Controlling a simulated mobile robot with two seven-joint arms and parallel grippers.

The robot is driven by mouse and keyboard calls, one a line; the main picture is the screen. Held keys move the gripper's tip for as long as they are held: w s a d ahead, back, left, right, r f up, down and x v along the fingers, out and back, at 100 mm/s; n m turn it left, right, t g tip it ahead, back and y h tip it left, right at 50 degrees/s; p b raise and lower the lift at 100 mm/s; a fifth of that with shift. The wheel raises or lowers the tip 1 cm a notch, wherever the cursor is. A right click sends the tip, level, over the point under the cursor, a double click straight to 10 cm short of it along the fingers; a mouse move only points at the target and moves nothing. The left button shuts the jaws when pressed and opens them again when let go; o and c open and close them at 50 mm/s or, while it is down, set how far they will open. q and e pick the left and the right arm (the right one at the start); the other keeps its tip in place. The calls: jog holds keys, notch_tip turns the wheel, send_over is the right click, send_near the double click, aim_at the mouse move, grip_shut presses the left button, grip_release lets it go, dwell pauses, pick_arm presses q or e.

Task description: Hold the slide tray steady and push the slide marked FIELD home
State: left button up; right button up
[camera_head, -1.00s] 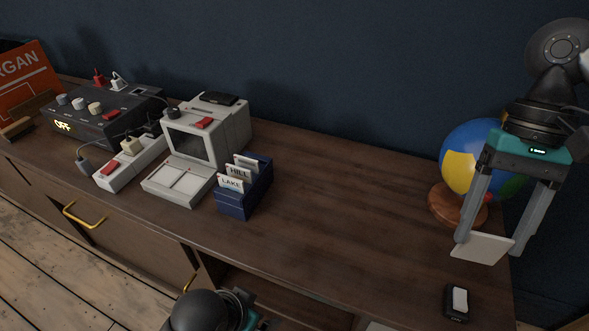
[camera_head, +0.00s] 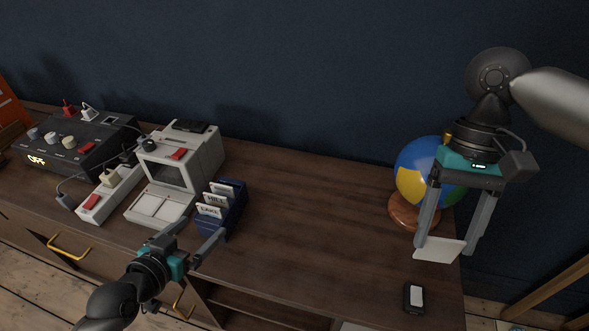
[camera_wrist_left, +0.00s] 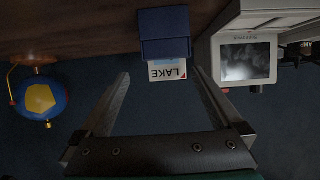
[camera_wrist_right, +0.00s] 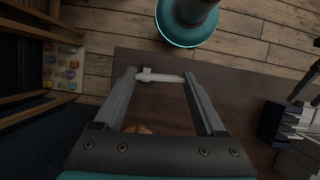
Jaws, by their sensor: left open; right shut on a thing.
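The navy slide tray (camera_head: 237,208) stands on the wooden cabinet top, with several white slides upright in it. The front one reads LAKE (camera_head: 209,210) and the one behind reads HILL (camera_head: 214,199). My left gripper (camera_head: 204,231) is open and empty at the tray's front, near its left side. In the left wrist view the tray (camera_wrist_left: 165,48) and LAKE slide show between and beyond the fingers. My right gripper (camera_head: 443,249) is shut on a blank-looking white slide (camera_head: 438,251), above the cabinet's right end. The slide's marking is not visible; FIELD cannot be read anywhere.
A grey slide viewer (camera_head: 205,152) stands left of the tray, with a power strip (camera_head: 103,196) and dark control box (camera_head: 75,145) further left. A globe (camera_head: 412,165) stands behind my right gripper. A small black-and-white object (camera_head: 414,298) lies at front right. The cabinet's middle is clear.

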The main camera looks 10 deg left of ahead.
aim_at(216, 206)
pick_arm(q)
jog(key=shift+w+a+r, duration=0.2)
jog(key=shift+w+a, duration=0.15)
jog(key=shift+a, duration=0.15)
jog(key=b+x, duration=0.3)
jog(key=x, duration=0.8)
jog(key=shift+w+a, duration=0.1)
jog(key=shift+w, duration=0.2)
jog(key=c, duration=1.2)
dwell(0.5)
